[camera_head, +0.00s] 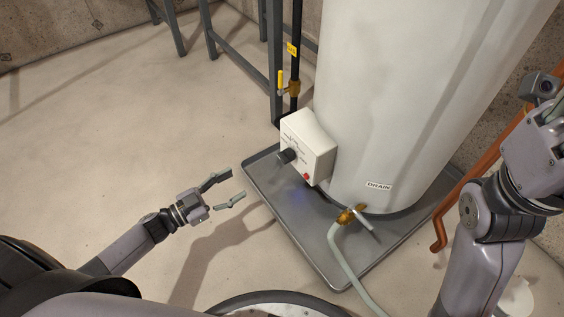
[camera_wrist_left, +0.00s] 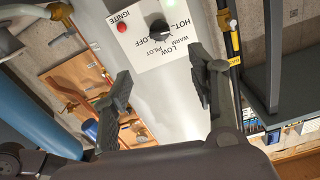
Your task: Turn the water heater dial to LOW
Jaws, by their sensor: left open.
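The water heater (camera_head: 400,90) is a large white cylinder standing in a grey drip pan (camera_head: 318,250). Its white control box (camera_head: 312,143) sits low on its side and carries a black dial (camera_head: 286,156) and a red button (camera_head: 306,176). In the left wrist view the dial (camera_wrist_left: 160,29) is beside the words HOT, OFF, PILOT, LOW and WARM, upside down; the exact setting is hard to tell. My left gripper (camera_head: 238,188) is open and empty, left of the dial and apart from it. My right arm is at the right edge; its fingers are not visible.
A brass drain valve (camera_head: 350,214) with a pale hose (camera_head: 341,256) is at the heater's base. A black gas pipe with a yellow-handled valve (camera_head: 281,82) rises behind the box. A copper pipe (camera_head: 440,225) is at the right. The floor at left is clear.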

